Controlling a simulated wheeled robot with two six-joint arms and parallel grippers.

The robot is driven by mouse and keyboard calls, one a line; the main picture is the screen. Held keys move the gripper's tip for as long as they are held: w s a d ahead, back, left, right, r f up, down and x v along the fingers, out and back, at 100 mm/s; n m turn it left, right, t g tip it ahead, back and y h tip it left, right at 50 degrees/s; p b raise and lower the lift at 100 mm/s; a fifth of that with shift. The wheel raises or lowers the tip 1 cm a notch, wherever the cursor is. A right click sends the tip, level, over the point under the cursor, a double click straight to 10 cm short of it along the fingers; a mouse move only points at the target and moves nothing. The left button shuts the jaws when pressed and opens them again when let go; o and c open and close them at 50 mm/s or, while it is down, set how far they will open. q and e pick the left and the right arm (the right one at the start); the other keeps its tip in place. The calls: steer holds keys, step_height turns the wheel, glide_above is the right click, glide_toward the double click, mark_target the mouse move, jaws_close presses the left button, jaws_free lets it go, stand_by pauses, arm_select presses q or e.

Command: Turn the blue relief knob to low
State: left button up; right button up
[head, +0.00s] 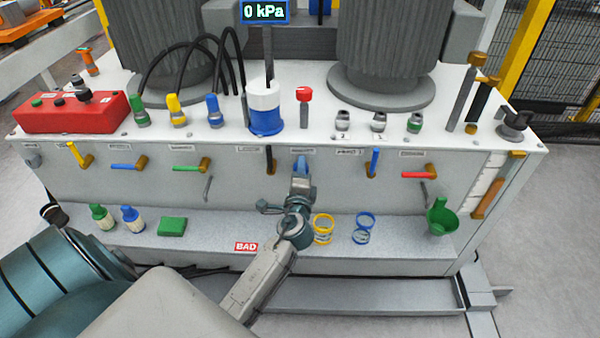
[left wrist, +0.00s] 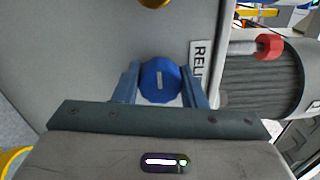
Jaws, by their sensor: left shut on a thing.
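The blue relief knob (left wrist: 160,80) is a round knob with a pale mark on its face, on the grey front panel. A label (left wrist: 198,68) beginning "RELI" is beside it. My left gripper (left wrist: 160,86) is shut on the knob, with one finger on each side. In the head view my left gripper (head: 301,168) reaches up to the middle of the front panel and hides most of the knob. I cannot tell which setting the knob is at. The display (head: 264,12) reads 0 kPa. My right gripper is not in view.
Several coloured lever handles, such as a black one (head: 269,160) and a blue one (head: 374,162), flank the gripper. The lower ledge holds yellow rings (head: 323,229), blue rings (head: 363,228), a green cloth (head: 172,226) and a green funnel (head: 441,217). A BAD label (head: 246,246) lies left of my arm.

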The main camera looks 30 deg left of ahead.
arm_select(q)
steer(key=shift+f, duration=0.1)
steer(key=o, duration=1)
steer(key=b+v, duration=0.1)
steer(key=v, duration=0.9)
steer(key=shift+s+d, duration=0.15)
steer(key=shift+s, duration=0.2)
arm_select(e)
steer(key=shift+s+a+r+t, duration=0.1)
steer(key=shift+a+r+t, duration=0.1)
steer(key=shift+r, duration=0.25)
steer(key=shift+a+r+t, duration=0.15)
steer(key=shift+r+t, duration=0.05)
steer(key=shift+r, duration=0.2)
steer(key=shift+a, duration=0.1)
